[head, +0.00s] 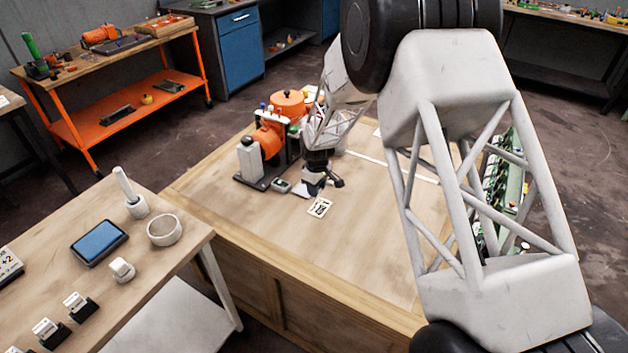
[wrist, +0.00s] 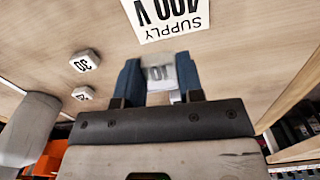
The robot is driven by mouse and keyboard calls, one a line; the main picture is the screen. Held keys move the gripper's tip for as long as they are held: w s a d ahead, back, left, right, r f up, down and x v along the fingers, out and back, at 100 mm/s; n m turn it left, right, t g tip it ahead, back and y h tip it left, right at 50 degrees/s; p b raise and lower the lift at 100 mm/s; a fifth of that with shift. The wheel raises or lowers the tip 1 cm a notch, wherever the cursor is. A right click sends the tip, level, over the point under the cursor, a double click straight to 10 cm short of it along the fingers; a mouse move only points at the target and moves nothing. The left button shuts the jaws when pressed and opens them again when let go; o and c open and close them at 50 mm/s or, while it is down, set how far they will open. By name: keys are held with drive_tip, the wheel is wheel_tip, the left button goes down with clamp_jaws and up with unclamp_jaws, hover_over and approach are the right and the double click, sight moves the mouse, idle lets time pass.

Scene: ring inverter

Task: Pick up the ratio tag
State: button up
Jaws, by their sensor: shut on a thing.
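My gripper (wrist: 160,78) shows in the wrist view with its two blue fingers on either side of a small white tag (wrist: 159,72). It is shut on this tag, which looks like the ratio tag. Dark figures on the tag appear upside down and I cannot read them surely. In the head view my gripper (head: 318,186) is low over the wooden bench, just behind a white printed card (head: 320,207). The tag cannot be made out there. Whether the tag is clear of the bench top, I cannot tell.
The supply card (wrist: 172,14) lies just beyond the fingers. Two white number tags (wrist: 85,61) lie to the left in the wrist view. An orange and grey machine (head: 268,140) stands left of my gripper in the head view. The bench front (head: 350,250) is clear.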

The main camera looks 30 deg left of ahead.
drive_tip(key=shift+s+d+r, duration=0.15)
drive_tip(key=shift+s+d, duration=1.1)
drive_tip(key=shift+s, duration=0.1)
drive_tip(key=shift+s, duration=0.1)
drive_tip(key=shift+n, duration=0.5)
drive_tip(key=shift+s+d+r, duration=0.15)
drive_tip(key=shift+s+d, duration=0.2)
drive_tip(key=shift+s, duration=0.7)
drive_tip(key=shift+s+d+r, duration=0.1)
drive_tip(key=shift+s+d, duration=0.25)
drive_tip(key=shift+s, duration=0.65)
drive_tip(key=shift+s+d+r, duration=0.15)
drive_tip(key=shift+s+d, duration=0.2)
drive_tip(key=shift+s, duration=0.7)
drive_tip(key=shift+w+a, duration=0.1)
drive_tip(key=shift+a, duration=0.05)
hover_over(304, 190)
drive_tip(key=shift+f, duration=0.75)
drive_tip(key=shift+f, duration=1.75)
